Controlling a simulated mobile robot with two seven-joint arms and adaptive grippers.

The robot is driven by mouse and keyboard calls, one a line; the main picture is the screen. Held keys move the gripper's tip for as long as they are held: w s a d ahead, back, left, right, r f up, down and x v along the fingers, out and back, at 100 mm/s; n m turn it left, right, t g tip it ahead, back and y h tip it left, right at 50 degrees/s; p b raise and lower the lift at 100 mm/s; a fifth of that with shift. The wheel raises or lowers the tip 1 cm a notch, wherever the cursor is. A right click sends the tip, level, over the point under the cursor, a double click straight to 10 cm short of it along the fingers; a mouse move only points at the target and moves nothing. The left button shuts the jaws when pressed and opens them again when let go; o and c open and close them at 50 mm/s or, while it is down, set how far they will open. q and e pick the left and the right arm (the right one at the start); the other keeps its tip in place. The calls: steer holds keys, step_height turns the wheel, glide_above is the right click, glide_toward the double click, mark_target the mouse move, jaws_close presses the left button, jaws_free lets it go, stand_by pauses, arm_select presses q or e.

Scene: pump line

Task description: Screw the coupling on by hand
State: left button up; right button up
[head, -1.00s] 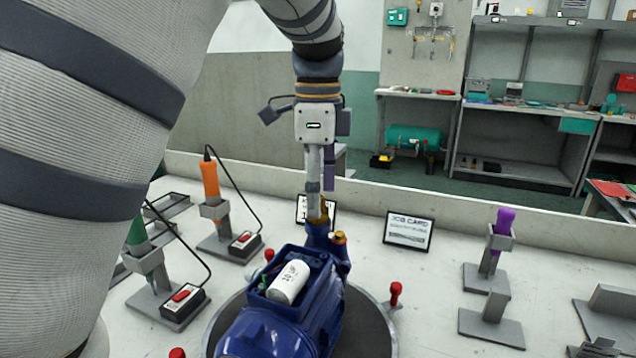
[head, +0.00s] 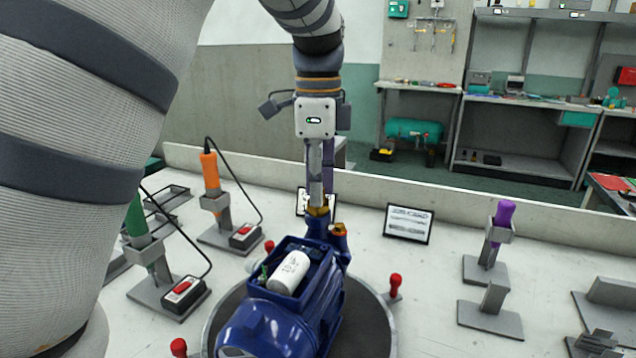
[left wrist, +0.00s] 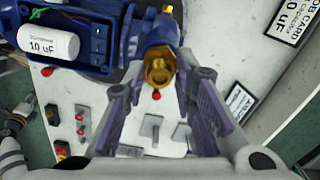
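The blue pump (head: 278,318) stands on a round dark turntable (head: 375,330), with a white capacitor (head: 290,272) in its open top box. A brass coupling (head: 318,211) sits upright at the pump's far end, and a second brass fitting (head: 340,229) is beside it. My left gripper (head: 317,203) points straight down over the coupling. In the left wrist view, its fingers (left wrist: 158,82) stand apart, one on each side of the brass part (left wrist: 159,68). Contact with the brass is not clear. The thread is hidden. My right gripper is out of view.
Orange (head: 210,172) and green (head: 136,215) tools stand in holders at left, with cords to red-switch boxes. A purple tool (head: 504,214) stands in a holder at right. A job card (head: 408,224) is behind the pump. Red knobs (head: 395,281) ring the turntable.

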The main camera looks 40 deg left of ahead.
arm_select(q)
steer(key=shift+o, duration=0.3)
steer(key=n, duration=0.3)
steer(key=shift+n, duration=0.3)
steer(key=n, duration=0.3)
jaws_close()
